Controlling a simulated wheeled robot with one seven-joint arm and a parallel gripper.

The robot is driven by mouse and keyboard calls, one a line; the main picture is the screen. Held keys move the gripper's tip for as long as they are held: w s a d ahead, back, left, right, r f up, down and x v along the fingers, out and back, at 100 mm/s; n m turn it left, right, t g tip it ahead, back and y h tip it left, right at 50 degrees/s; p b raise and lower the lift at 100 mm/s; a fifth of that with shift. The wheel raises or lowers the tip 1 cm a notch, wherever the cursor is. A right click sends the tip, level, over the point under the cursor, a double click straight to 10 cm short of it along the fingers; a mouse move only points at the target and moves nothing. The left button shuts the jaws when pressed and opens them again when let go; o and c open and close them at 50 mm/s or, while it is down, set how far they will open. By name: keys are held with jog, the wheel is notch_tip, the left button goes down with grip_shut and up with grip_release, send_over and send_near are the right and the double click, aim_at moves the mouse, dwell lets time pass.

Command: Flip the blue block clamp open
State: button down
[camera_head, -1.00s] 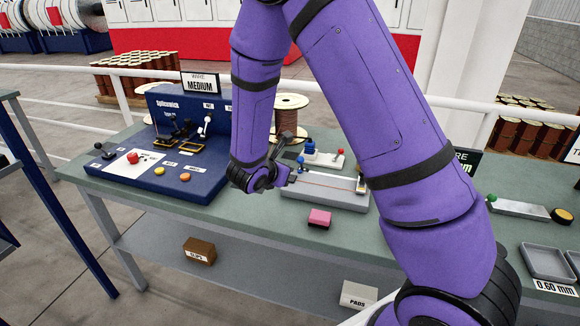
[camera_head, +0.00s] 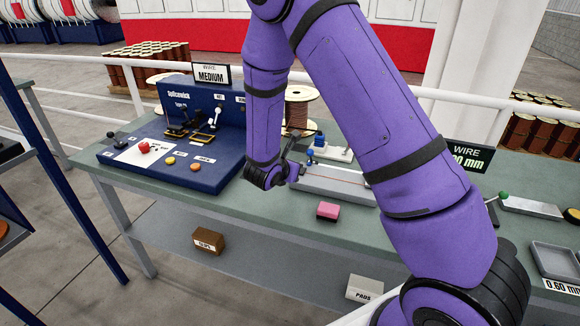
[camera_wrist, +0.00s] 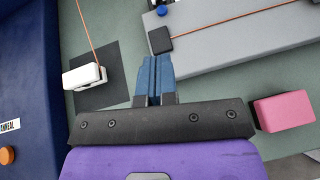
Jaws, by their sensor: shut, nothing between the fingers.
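A long grey block (camera_head: 335,185) with an orange wire along it lies on the bench, partly hidden by my arm. It also shows in the wrist view (camera_wrist: 230,45), with a dark pad (camera_wrist: 158,39) at its near end and a blue knob (camera_wrist: 162,10) beside that pad. A blue knob (camera_head: 310,154) shows by the block's left end in the head view; I take it for the blue clamp, but its position, open or closed, is unclear. My gripper (camera_wrist: 153,62) is shut and empty, its blue fingers just short of the block's end. It is small in the head view (camera_head: 299,171).
A pink block (camera_head: 328,210) lies in front of the grey block. A white clamp (camera_wrist: 84,77) on a dark mat holds wire to the left.

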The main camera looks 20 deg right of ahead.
aim_at(311, 157)
jog(key=x, duration=0.6)
jog(key=shift+w+d, duration=0.1)
jog(key=shift+d, duration=0.1)
jog(key=shift+w+d+r, duration=0.2)
jog(key=shift+w+d, duration=0.1)
jog(key=shift+d, duration=0.15)
jog(key=shift+w+d+r, duration=0.25)
jog(key=shift+w+d, duration=0.05)
jog(key=shift+d, duration=0.15)
jog(key=shift+w+d+r, duration=0.15)
jog(key=shift+w+d, duration=0.2)
jog(key=shift+d, duration=0.1)
jog(key=shift+d+r, duration=0.1)
